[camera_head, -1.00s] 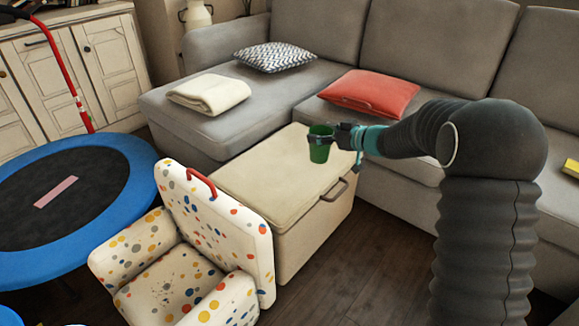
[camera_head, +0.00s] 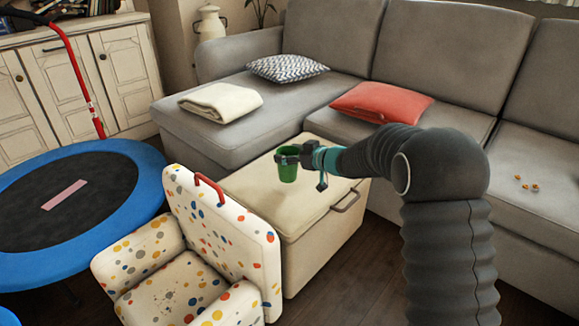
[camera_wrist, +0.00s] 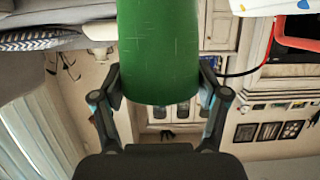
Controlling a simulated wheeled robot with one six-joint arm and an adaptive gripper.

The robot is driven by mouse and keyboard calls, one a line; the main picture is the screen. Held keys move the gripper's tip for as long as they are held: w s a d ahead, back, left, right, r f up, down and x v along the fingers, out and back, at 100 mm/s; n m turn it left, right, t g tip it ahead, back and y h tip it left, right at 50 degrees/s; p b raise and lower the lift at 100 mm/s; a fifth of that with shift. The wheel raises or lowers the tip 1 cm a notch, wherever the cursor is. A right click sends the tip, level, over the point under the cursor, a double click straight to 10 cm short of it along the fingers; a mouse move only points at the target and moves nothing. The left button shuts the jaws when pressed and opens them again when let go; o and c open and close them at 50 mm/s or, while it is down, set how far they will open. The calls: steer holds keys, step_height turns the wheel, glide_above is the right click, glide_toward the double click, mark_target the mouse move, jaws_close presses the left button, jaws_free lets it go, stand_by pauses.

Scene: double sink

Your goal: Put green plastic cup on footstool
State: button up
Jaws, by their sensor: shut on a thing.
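The green plastic cup (camera_head: 288,170) is upright in my gripper (camera_head: 289,158), over the cream footstool (camera_head: 262,205). My gripper is shut around the cup's sides near its top. In the wrist view the cup (camera_wrist: 158,50) fills the top middle, between the two fingers of my gripper (camera_wrist: 160,95). The footstool is a box with a padded top and a dark handle on its right face. I cannot tell for sure how high the cup's base is above the footstool's top.
A spotted child's armchair (camera_head: 215,235) stands against the footstool's near left side. A blue-rimmed trampoline (camera_head: 150,185) is at the left. The grey sofa (camera_head: 320,100) runs behind the footstool, with a red cushion (camera_head: 382,102) and a folded cream blanket (camera_head: 220,102) on it.

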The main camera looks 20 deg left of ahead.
mark_target(296, 165)
steer(key=shift+f+b, duration=0.55)
steer(key=shift+f, duration=1.4)
steer(key=shift+f, duration=0.1)
steer(key=shift+f, duration=0.15)
steer(key=o, duration=1.1)
steer(key=shift+r, duration=0.35)
steer(key=p+v, duration=0.1)
steer(key=v, duration=1.1)
steer(key=shift+d, duration=0.1)
